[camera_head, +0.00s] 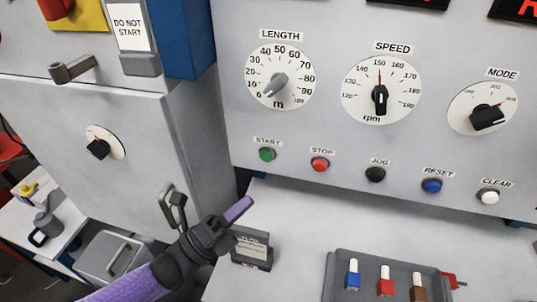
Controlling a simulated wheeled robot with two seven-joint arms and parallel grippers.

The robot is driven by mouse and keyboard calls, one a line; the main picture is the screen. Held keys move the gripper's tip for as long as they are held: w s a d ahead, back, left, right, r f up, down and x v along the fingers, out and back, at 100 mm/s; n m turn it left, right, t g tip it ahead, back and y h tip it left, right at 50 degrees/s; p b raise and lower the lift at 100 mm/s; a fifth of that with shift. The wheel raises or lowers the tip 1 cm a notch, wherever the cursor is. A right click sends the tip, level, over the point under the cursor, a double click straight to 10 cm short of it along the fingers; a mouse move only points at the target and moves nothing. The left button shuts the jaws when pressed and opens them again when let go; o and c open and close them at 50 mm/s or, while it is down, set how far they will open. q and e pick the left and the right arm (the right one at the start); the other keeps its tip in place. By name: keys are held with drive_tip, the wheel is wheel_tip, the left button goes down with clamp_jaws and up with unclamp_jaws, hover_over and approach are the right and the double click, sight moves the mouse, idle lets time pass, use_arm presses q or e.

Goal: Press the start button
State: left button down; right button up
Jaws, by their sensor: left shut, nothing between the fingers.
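The green start button (267,155) sits on the grey panel under its START label, below the LENGTH dial. My left gripper (245,207) comes in from the lower left, in front of the panel's lower edge. Its fingers are shut and empty, and they point up and to the right. In the picture the fingertips are below and a little left of the start button, apart from it. My right gripper is not in view.
The red stop button (320,164), black jog button (375,174), blue reset button (432,186) and white clear button (488,197) continue the row rightward. A tray (340,262) with colored items stands on the shelf below. A cabinet handle (173,207) is left of my gripper.

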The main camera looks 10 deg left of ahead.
sight(266, 156)
use_arm(q)
drive_tip(key=shift+w+f+b, duration=0.15)
drive_tip(key=shift+w+b, duration=0.3)
drive_tip(key=shift+w, duration=0.05)
drive_tip(key=w+b, duration=0.5)
drive_tip(key=w, duration=0.2)
drive_tip(key=shift+w+d, duration=0.15)
drive_tip(key=shift+w, duration=0.25)
idle(0.7)
drive_tip(key=shift+w, duration=0.15)
idle(0.5)
drive_tip(key=shift+w+b, duration=0.3)
